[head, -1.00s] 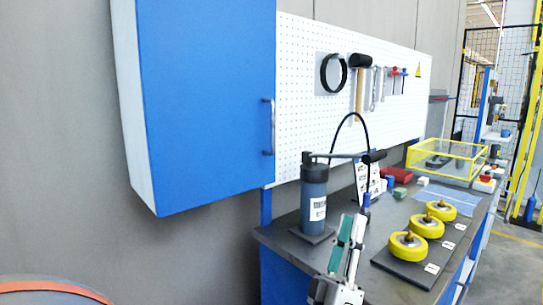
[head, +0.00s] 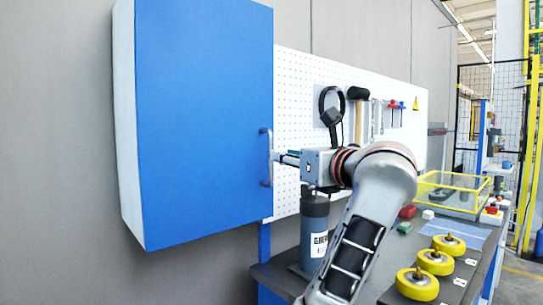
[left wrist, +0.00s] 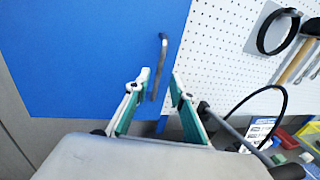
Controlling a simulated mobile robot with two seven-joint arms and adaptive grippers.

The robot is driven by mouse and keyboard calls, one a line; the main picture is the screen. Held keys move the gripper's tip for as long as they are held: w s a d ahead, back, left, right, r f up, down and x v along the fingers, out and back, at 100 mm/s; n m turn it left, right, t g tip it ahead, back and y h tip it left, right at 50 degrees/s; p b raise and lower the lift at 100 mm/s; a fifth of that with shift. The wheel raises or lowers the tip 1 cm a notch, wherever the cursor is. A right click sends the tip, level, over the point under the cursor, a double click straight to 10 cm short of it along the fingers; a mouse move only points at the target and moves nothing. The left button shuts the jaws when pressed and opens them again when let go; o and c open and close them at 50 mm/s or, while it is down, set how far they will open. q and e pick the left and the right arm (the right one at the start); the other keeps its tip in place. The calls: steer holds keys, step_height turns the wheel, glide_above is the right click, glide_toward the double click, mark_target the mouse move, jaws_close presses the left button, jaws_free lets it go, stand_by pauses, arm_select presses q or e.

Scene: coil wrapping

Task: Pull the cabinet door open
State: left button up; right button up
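The blue cabinet door (head: 200,110) is closed on a white-sided wall cabinet. Its grey vertical bar handle (head: 266,145) is near the right edge, and it also shows in the left wrist view (left wrist: 161,52). My left gripper (head: 282,157) points left at the handle, level with its middle to lower part. In the left wrist view my left gripper (left wrist: 161,74) is open, with the handle's lower part between its two green-padded fingers. I see a gap on each side, so it does not grip the bar. My right gripper is not in view.
A pegboard (head: 300,75) with hanging tools is right of the cabinet. Below, a dark bench (head: 275,275) holds a grey cylinder (head: 313,225), several yellow wheels (head: 435,262) and a yellow-framed box (head: 450,185). The wall left of the cabinet is clear.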

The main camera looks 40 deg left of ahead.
arm_select(q)
steer(key=x, duration=0.7)
steer(key=shift+w+a+f, duration=0.1)
steer(key=shift+a, duration=0.25)
jaws_close()
